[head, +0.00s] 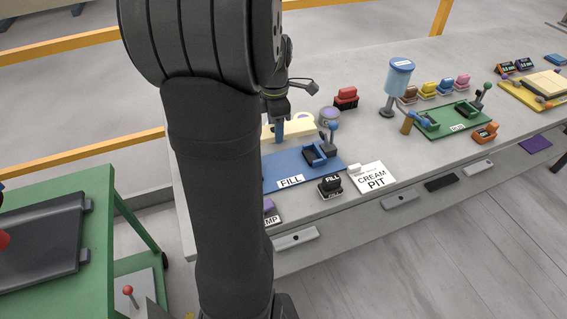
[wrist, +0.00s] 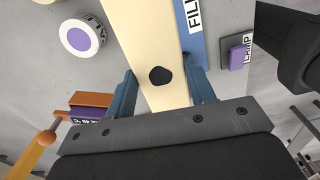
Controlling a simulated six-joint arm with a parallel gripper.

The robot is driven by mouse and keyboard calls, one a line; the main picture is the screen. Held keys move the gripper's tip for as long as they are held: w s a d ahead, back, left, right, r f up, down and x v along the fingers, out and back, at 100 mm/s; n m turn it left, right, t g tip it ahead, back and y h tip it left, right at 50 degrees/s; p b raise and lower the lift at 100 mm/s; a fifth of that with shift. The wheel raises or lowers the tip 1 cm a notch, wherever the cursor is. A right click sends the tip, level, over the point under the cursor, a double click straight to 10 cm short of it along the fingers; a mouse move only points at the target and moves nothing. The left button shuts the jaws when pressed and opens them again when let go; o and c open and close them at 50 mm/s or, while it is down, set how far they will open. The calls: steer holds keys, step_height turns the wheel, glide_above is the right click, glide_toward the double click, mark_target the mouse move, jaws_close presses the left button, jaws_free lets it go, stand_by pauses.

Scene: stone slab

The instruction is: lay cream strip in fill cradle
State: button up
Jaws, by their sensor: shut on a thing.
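The cream strip (wrist: 150,35) runs up the wrist view between the two blue fingers of my gripper (wrist: 162,88). It has a dark hole near the fingers. My gripper is shut on it. In the head view the strip (head: 298,126) shows beside my gripper (head: 277,134), behind the blue FILL board (head: 285,166); my arm hides its left part. The fill cradle (head: 318,153) is a dark holder on the FILL board with a blue-knobbed lever beside it. No strip shows in the cradle. I cannot tell how high the strip is above the slab.
A black FILL button (head: 330,185) and a white CREAM PIT card (head: 371,179) stand by the board's front. A purple-topped round piece (head: 329,114) and a red block (head: 346,96) are behind. A blue-topped dispenser (head: 398,76) and green board (head: 455,122) are right.

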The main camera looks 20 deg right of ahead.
steer(key=shift+s+d+f+n, duration=0.15)
steer(key=shift+s+d+f, duration=0.1)
steer(key=shift+d, duration=0.2)
steer(key=shift+s+d+f+n, duration=0.15)
steer(key=shift+d+f, duration=0.1)
steer(key=shift+d, duration=0.2)
glide_above(284, 166)
step_height(284, 166, down, 10)
steer(key=shift+f, duration=0.1)
steer(key=shift+f, duration=0.1)
steer(key=o, duration=1.3)
step_height(284, 166, up, 12)
steer(key=shift+r, duration=0.2)
